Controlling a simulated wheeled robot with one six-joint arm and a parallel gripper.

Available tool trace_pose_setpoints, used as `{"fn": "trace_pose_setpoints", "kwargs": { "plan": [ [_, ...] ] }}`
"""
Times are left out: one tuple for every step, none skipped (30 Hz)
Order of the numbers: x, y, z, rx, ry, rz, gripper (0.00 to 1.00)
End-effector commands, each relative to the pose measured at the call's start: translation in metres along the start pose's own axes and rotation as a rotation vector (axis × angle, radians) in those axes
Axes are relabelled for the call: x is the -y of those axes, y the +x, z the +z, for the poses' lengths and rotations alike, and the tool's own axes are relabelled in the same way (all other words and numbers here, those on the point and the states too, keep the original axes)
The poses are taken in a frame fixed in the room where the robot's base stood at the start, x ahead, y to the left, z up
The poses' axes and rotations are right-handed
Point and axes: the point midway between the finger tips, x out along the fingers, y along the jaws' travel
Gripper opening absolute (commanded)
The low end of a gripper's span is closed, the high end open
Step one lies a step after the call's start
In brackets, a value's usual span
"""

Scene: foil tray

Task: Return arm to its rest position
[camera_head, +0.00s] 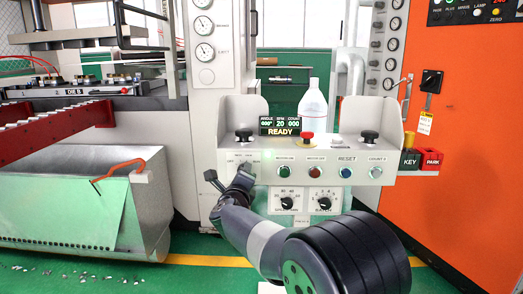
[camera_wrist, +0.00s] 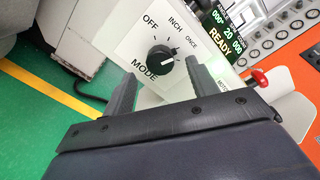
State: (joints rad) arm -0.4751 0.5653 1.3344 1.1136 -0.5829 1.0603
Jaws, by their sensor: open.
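My gripper (camera_wrist: 160,75) is open, with its two dark fingers apart in the wrist view. A black MODE knob (camera_wrist: 160,59) shows between and just beyond the fingertips, on a white panel marked OFF, INCH and ONCE. I cannot tell whether the fingers touch it. In the head view my gripper (camera_head: 228,177) is at the left end of the grey control panel (camera_head: 265,181), just below the mode knob, with my arm reaching in from the lower right. Nothing is seen held.
The panel carries a READY display (camera_head: 280,126), a red mushroom button (camera_head: 306,138), black buttons and small knobs. An orange cabinet (camera_head: 465,170) is at right; a grey metal bin (camera_head: 80,205) is at left. Green floor shows below.

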Motion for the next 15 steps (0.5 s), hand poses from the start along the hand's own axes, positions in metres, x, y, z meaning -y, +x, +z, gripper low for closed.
{"fn": "trace_pose_setpoints", "kwargs": {
  "plan": [
    [0.001, -0.010, 0.002, 0.003, 0.000, 0.001, 0.56],
    [0.001, -0.015, 0.002, 0.003, 0.000, 0.001, 0.56],
    [0.001, -0.021, 0.002, 0.002, -0.001, 0.001, 0.56],
    [0.001, -0.027, 0.002, 0.003, -0.001, 0.001, 0.56],
    [0.001, -0.032, 0.002, 0.003, -0.001, 0.001, 0.56],
    [0.001, -0.038, 0.002, 0.003, 0.000, 0.001, 0.56],
    [0.001, -0.044, 0.002, 0.003, 0.000, 0.002, 0.56],
    [0.001, -0.049, 0.002, 0.003, 0.000, 0.002, 0.56],
    [0.001, -0.055, 0.001, 0.002, -0.001, 0.001, 0.56],
    [0.001, -0.060, 0.002, 0.003, 0.000, 0.001, 0.56],
    [0.001, -0.065, 0.002, 0.003, 0.000, 0.002, 0.56],
    [0.001, -0.072, 0.001, 0.002, 0.000, 0.002, 0.56],
    [0.001, -0.077, 0.001, 0.002, 0.000, 0.001, 0.56],
    [0.001, -0.082, 0.001, 0.003, -0.001, 0.002, 0.56],
    [0.000, -0.084, 0.000, 0.002, -0.001, 0.001, 0.56]
  ]
}}
